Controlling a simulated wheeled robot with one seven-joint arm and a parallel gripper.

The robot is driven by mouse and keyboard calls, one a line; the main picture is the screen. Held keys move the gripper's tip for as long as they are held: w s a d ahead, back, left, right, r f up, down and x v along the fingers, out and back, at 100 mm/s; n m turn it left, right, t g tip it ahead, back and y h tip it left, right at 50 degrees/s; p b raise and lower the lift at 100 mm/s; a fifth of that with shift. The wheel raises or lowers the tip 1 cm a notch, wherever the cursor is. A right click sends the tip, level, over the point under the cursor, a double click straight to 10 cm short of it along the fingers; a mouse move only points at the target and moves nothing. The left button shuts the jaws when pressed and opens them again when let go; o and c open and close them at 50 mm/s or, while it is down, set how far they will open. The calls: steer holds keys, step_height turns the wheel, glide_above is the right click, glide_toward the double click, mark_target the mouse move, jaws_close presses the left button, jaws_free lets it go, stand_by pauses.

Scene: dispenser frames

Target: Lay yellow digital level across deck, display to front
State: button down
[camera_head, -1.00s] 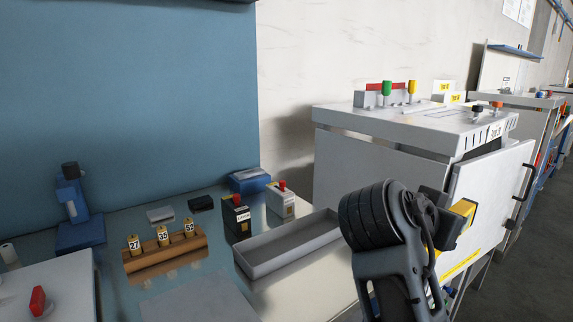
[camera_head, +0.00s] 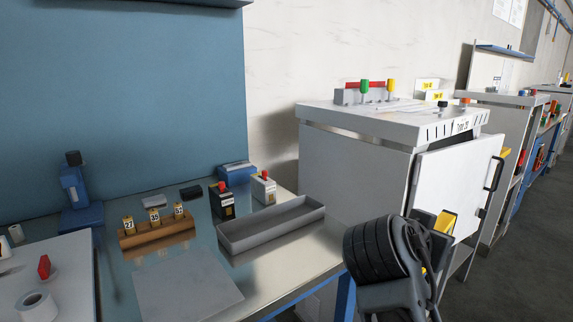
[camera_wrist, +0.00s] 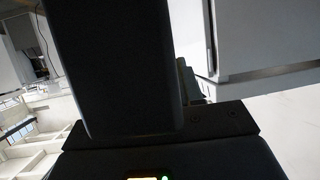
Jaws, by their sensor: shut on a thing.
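My gripper (camera_head: 432,226) is at the lower right of the head view, in front of the white cabinet (camera_head: 350,165). It is shut on the yellow level (camera_head: 446,222). Only a short yellow part of the level shows past the dark jaws, so its display and full length are hidden. The cabinet's flat top, which may be the deck (camera_head: 385,124), is above and behind my gripper, apart from it. In the wrist view, dark gripper parts (camera_wrist: 115,70) cover most of the picture, and I cannot make out the level clearly.
Green and yellow knobs (camera_head: 364,88) stand at the back of the cabinet top, with smaller knobs at its right. The cabinet door (camera_head: 455,185) has a black handle. The bench at left holds a grey tray (camera_head: 275,230), a wooden block (camera_head: 157,235) and small boxes.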

steer(key=s+a+f+n+t+y, duration=0.2)
steer(key=s+f+n+y, duration=0.15)
steer(key=f, duration=0.95)
steer(key=s+a+f+n+t+y, duration=0.2)
steer(key=f+n+y, duration=0.2)
steer(key=f, duration=0.9)
steer(key=s+f+n+y, duration=0.2)
steer(key=s+f, duration=0.4)
steer(key=f, duration=0.1)
steer(key=shift+s+d, duration=0.35)
steer(key=shift+d, duration=0.1)
